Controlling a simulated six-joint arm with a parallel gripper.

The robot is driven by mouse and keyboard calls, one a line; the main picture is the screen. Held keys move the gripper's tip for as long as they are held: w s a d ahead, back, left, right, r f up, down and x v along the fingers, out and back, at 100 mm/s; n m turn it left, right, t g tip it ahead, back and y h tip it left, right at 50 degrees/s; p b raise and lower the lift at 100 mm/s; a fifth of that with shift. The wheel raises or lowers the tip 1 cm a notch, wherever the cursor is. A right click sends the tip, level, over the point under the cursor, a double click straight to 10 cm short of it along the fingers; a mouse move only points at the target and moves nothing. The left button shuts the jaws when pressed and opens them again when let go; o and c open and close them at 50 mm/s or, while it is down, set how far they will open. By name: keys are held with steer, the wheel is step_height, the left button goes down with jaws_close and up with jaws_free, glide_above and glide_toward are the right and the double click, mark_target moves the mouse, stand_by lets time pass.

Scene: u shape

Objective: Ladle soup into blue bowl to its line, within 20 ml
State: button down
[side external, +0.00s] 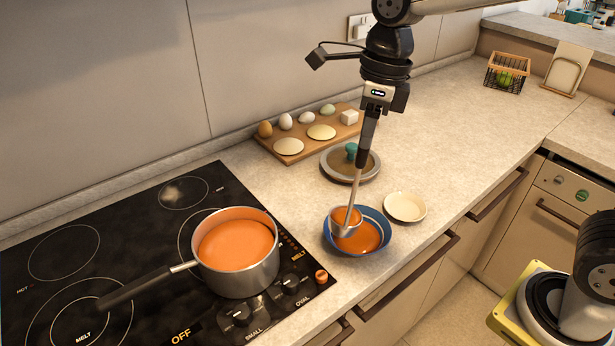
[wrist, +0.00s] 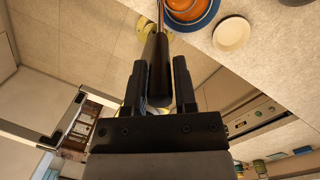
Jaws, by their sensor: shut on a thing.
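My gripper (side external: 378,98) is shut on the black handle of the ladle (side external: 362,150), which hangs nearly upright below it. The handle also shows between the fingers in the wrist view (wrist: 160,72). The ladle's metal cup, with orange soup in it, is at the left part of the blue bowl (side external: 327,232), inside its rim. Orange soup (side external: 368,238) lies in the bowl. The blue bowl also shows at the top of the wrist view (wrist: 212,18). A steel pot (side external: 236,283) of orange soup stands on the cooktop.
A small cream plate (side external: 405,207) sits right of the bowl. A lid with a teal knob (side external: 351,152) lies behind it. A wooden board (side external: 290,156) holds eggs and other items. The pot's handle (side external: 135,288) points left. The counter is clear towards the wire basket (side external: 505,78).

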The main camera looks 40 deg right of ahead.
steer(key=shift+s+d+f+y, duration=0.1)
steer(key=shift+s+d+y, duration=0.1)
steer(key=shift+d, duration=0.25)
steer(key=shift+s+d+f+y, duration=0.1)
steer(key=shift+d+y, duration=0.1)
steer(key=shift+d, duration=0.2)
stand_by(0.4)
steer(key=shift+s+d+t+y, duration=0.25)
steer(key=shift+d+y, duration=0.25)
steer(key=shift+d, duration=0.5)
steer(key=shift+s+d+t+y, duration=0.2)
steer(key=shift+d+y, duration=0.3)
steer(key=shift+d, duration=0.5)
stand_by(0.5)
steer(key=a+h, duration=0.1)
steer(key=a, duration=0.1)
steer(key=w+a+h, duration=0.1)
steer(key=a, duration=0.1)
steer(key=shift+w+a+r+g, duration=0.1)
steer(key=shift+a+g, duration=0.25)
steer(key=shift+a, duration=0.05)
steer(key=shift+w+a+r+h, duration=0.1)
steer(key=shift+a+h, duration=0.2)
steer(key=shift+a, duration=0.1)
steer(key=shift+w+a+r+h, duration=0.2)
steer(key=shift+a+h, duration=0.15)
steer(key=shift+a, duration=0.3)
steer(key=shift+w+a+r+h, duration=0.15)
steer(key=shift+a+h, duration=0.2)
steer(key=shift+a, duration=0.25)
